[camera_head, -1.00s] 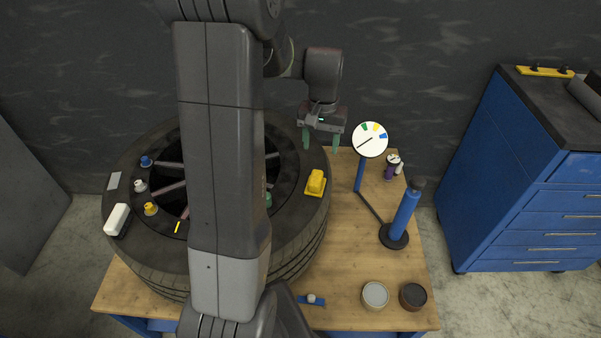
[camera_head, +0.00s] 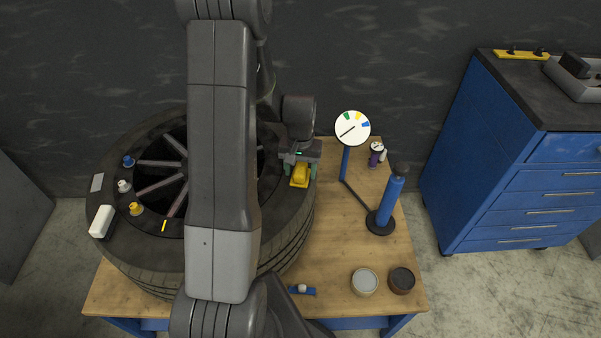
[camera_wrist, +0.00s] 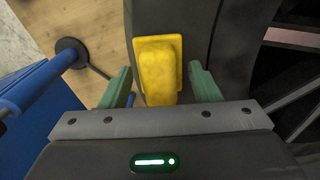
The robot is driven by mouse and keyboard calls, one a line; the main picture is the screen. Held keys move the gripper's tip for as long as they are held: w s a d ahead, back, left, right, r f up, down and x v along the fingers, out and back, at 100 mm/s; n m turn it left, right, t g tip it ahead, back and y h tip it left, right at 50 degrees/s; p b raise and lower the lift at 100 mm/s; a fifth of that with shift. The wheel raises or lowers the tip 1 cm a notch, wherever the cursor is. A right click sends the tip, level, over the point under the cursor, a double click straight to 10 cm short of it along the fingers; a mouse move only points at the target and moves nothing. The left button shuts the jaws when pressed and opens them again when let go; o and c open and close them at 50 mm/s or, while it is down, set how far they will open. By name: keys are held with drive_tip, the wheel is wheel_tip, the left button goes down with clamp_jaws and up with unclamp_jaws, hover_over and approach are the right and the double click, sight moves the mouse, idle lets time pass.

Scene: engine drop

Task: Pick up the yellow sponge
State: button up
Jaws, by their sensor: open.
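The yellow sponge (camera_head: 300,176) lies on the right side of the tire (camera_head: 268,228), on its upper sidewall. In the wrist view the sponge (camera_wrist: 158,70) is a yellow block on a wider yellow base. My gripper (camera_head: 300,168) is right at the sponge. In the wrist view my gripper (camera_wrist: 160,85) is open, with one green finger on each side of the sponge's near end. Gaps show between the fingers and the sponge. I cannot tell how far the fingertips are above the tire.
A dial on a stand (camera_head: 352,128) and a blue pump cylinder (camera_head: 391,200) stand right of the tire on the wooden table (camera_head: 335,250). Two round tins (camera_head: 365,281) are at the table's front right. Small valve caps and a white block (camera_head: 102,221) lie on the tire's left.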

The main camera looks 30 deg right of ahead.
sight(300, 168)
drive_tip(key=c, duration=1.1)
drive_tip(key=shift+o, duration=0.2)
drive_tip(key=shift+r, duration=0.1)
wheel_tip(300, 168, up, 10)
drive_tip(key=shift+f, duration=0.1)
drive_tip(key=o, duration=0.4)
drive_tip(key=c, duration=0.3)
